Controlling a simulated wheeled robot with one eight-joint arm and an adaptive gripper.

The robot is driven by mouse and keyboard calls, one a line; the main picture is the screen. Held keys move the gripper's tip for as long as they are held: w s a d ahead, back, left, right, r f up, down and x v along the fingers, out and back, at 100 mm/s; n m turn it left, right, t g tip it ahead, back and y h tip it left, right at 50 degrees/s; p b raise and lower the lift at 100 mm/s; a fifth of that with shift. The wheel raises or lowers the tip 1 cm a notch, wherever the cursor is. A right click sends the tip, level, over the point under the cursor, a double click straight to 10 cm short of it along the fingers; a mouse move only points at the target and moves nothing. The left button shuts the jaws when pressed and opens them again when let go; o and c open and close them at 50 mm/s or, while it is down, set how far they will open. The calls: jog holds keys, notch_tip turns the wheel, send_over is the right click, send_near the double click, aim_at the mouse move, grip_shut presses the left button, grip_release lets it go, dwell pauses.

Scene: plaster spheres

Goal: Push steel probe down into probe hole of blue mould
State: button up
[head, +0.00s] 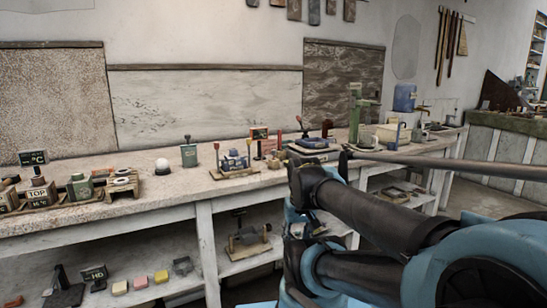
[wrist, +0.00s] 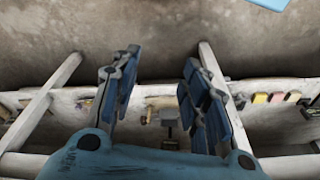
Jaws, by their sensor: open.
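My gripper (wrist: 157,75) is open in the wrist view, its two blue-and-grey fingers wide apart with nothing between them. It hangs over the floor and lower shelf, away from the bench-top objects. In the head view, a small blue-grey block (head: 189,156) stands upright on the bench with a dark-topped stem rising from it. To its right, a blue piece (head: 235,162) sits on a wooden board beside a red-topped stick (head: 217,154). Another blue piece (head: 312,142) lies farther right. I cannot tell which is the mould or the probe, and no hole is visible.
The bench top (head: 150,195) is clear along its front edge. A white ball (head: 162,166) and a small pallet (head: 121,184) stand to the left. The lower shelf (head: 215,278) holds a dark metal device (head: 248,242) and coloured blocks (head: 140,282). My arm covers the right foreground.

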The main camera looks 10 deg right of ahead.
jog(key=w+r+m+y, duration=0.1)
jog(key=w+r+m, duration=0.7)
jog(key=w+r, duration=0.3)
notch_tip(320, 180, up, 20)
jog(key=m+t+y, duration=0.1)
jog(key=m+y, duration=0.1)
jog(key=m, duration=1.7)
send_over(274, 151)
jog(key=s+d, duration=0.3)
jog(key=d, duration=0.1)
jog(key=x, duration=1.1)
jog(key=shift+s+f, duration=0.15)
jog(key=shift+f, duration=0.1)
jog(key=shift+x, duration=2.65)
jog(key=shift+d, duration=0.15)
grip_shut()
